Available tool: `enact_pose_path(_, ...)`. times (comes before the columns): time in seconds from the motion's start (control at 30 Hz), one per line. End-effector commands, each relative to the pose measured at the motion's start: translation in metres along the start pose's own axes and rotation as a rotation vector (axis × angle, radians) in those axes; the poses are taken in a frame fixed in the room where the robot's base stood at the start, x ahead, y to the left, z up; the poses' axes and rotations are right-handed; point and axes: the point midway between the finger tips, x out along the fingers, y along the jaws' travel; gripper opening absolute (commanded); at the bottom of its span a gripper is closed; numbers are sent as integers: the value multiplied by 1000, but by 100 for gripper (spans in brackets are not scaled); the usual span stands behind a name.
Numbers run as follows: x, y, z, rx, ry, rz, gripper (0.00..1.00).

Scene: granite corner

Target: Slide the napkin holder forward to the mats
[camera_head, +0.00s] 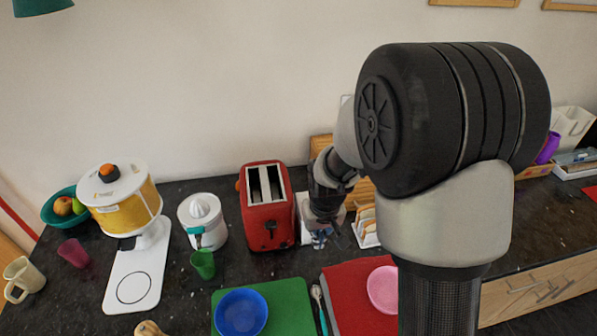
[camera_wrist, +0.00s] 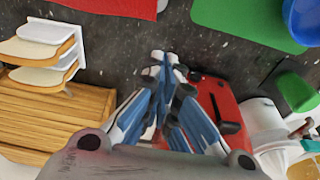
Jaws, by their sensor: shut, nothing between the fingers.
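The napkin holder (camera_head: 304,238) is a pale block with blue-and-white on its front, standing on the dark counter just right of the red toaster. My gripper (camera_head: 332,236) is shut and empty, pointing down at the holder and covering part of it. I cannot tell whether they touch. In the wrist view the closed fingers (camera_wrist: 167,75) fill the middle, and the holder is largely hidden there. The green mat (camera_head: 285,295) and red mat (camera_head: 342,285) lie at the counter's front. They also show in the wrist view as green (camera_wrist: 225,18) and red (camera_wrist: 115,5).
The toaster (camera_head: 268,225) stands close left of the holder, the toast rack (camera_head: 367,232) close right. A blue bowl (camera_head: 240,313) sits on the green mat, a pink bowl (camera_head: 383,289) on the red one. Bare counter separates holder and mats. My arm hides the right-hand middle.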

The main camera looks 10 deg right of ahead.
Motion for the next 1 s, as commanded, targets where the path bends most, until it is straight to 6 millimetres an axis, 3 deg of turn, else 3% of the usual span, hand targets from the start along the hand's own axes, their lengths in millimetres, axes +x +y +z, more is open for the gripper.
enact_pose_path(0.27,10,0,-28,0,-1,0,0)
enact_pose_path(0.7,24,0,-112,0,-1,0,0)
enact_pose_path(1.0,40,0,-116,0,-2,0,0)
